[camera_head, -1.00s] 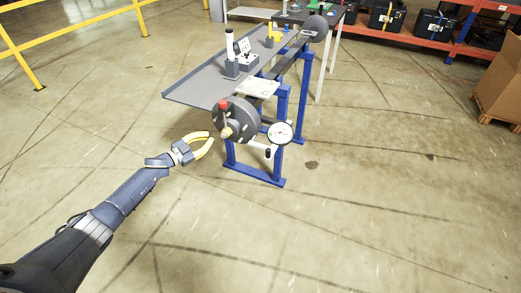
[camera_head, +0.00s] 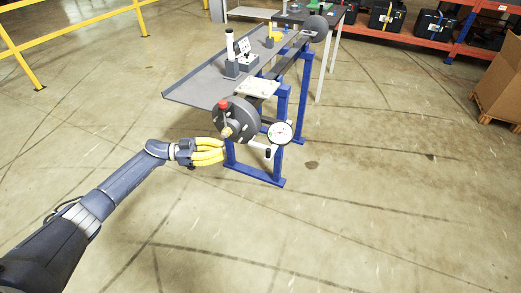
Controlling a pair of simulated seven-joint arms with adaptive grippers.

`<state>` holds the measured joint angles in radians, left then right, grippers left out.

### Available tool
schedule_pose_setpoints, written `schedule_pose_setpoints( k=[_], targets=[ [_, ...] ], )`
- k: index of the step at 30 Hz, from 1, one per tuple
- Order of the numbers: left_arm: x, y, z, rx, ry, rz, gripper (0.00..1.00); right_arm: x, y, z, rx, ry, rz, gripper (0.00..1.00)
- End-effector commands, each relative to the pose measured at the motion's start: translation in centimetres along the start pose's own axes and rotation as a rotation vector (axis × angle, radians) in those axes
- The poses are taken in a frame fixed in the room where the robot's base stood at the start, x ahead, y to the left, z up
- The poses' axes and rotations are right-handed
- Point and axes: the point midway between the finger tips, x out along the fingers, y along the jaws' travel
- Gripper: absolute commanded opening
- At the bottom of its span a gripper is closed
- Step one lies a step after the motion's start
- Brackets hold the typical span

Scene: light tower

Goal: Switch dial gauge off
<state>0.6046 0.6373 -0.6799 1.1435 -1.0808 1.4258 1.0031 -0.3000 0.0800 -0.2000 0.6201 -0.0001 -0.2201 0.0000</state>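The dial gauge (camera_head: 280,133) is a round white dial with a dark rim, at the front of the blue-legged stand. Beside it is a dark grey disc (camera_head: 241,117) with a red knob (camera_head: 223,105) and a brass-coloured fitting (camera_head: 227,132). A white lever (camera_head: 259,148) with a black end sits just below the dial. My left gripper (camera_head: 221,150) has yellow fingers pointing right, left of and below the brass fitting. The fingers look side by side, so their opening is hidden. I see no contact clearly. My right gripper is not in view.
The blue stand (camera_head: 282,105) carries a grey sloped tray (camera_head: 200,84) with a white-topped post (camera_head: 230,52). Shelving with black cases (camera_head: 432,26) and a cardboard box (camera_head: 500,80) stand at right. A yellow railing (camera_head: 75,27) is at upper left. The foreground floor is clear.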

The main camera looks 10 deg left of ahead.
Motion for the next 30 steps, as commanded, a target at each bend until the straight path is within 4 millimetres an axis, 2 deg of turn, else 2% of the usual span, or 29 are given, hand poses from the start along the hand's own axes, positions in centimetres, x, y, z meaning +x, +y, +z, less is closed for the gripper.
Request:
schedule_pose_setpoints(
  k=[8,13,17,30],
  targets=[
    [0.1,0.0,0.0,0.001,0.000,-0.001,0.00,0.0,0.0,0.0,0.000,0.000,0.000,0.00],
    [1.1,0.0,0.0,0.002,0.001,-0.001,0.00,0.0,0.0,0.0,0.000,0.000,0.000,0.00],
    [2.9,0.0,0.0,0.003,0.002,0.000,0.00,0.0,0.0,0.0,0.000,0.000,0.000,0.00],
    [10.4,0.0,-0.1,0.003,0.003,-0.001,0.00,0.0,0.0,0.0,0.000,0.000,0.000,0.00]
  ],
)
